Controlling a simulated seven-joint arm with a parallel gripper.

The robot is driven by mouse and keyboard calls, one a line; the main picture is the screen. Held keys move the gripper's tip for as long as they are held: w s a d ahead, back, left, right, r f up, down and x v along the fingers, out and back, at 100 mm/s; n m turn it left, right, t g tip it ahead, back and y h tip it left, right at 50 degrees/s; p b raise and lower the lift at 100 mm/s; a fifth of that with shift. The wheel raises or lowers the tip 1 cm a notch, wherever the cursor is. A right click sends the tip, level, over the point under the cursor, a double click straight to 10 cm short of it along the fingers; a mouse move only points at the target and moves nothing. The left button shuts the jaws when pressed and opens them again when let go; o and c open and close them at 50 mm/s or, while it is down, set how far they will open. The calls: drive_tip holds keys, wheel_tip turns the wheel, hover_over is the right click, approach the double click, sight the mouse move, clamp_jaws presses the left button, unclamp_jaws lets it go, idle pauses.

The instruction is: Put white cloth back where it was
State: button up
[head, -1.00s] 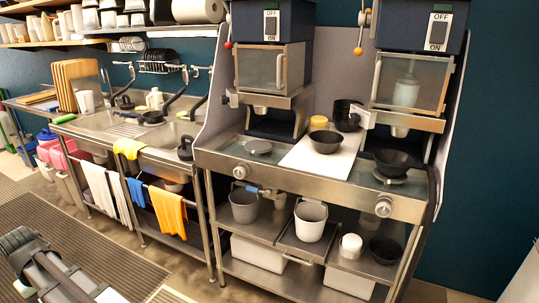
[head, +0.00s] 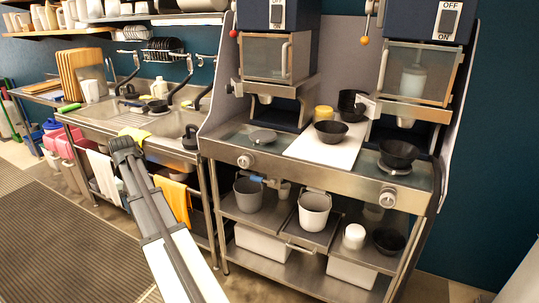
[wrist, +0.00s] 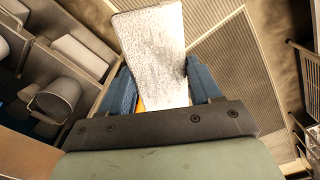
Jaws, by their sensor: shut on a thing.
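My gripper (wrist: 160,95) shows in the wrist view, its blue fingers shut on a white cloth (wrist: 152,45) with grey speckles. The cloth stretches away from the fingers toward the top of that picture, over the floor. A small orange patch shows beside it, between the fingers. In the head view my arm crosses in front of the sink counter, and I cannot make out the gripper or the held cloth there. White cloth (head: 101,170) hangs on the rail under the sink, partly hidden by my arm. An orange cloth (head: 176,200) hangs farther right on that rail.
A yellow cloth (head: 134,133) lies over the sink's front edge. The steel machine stand (head: 300,170), with bowls on top and pots on its shelves, stands right of the sink. A ribbed floor mat (head: 60,240) lies in front, with clear floor around.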

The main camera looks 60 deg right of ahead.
drive_tip(key=s+d+r+m, duration=0.25)
drive_tip(key=s+d, duration=0.25)
drive_tip(key=d, duration=0.5)
drive_tip(key=s+d+r+m, duration=0.2)
drive_tip(key=s+d+r, duration=0.25)
drive_tip(key=d, duration=0.55)
drive_tip(key=s+d+r+m, duration=0.2)
drive_tip(key=s+d, duration=0.3)
drive_tip(key=d, duration=0.4)
drive_tip(key=s+d+r+m, duration=0.35)
drive_tip(key=s+d, duration=0.65)
drive_tip(key=s, duration=0.4)
drive_tip(key=s+d+r+m, duration=0.2)
drive_tip(key=s+d+r, duration=0.3)
drive_tip(key=s+d, duration=0.6)
drive_tip(key=shift+s+a+f, duration=0.3)
drive_tip(key=shift+s+f, duration=0.1)
drive_tip(key=shift+f, duration=1.1)
drive_tip(key=shift+s+a+f, duration=0.25)
drive_tip(key=shift+s+f, duration=0.15)
drive_tip(key=shift+f, duration=1.15)
drive_tip(key=shift+s+a+f, duration=0.3)
drive_tip(key=shift+s+f, duration=0.1)
drive_tip(key=shift+f, duration=1.1)
drive_tip(key=shift+f, duration=0.2)
drive_tip(key=o, duration=0.9)
drive_tip(key=shift+o, duration=0.2)
drive_tip(key=shift+r, duration=0.1)
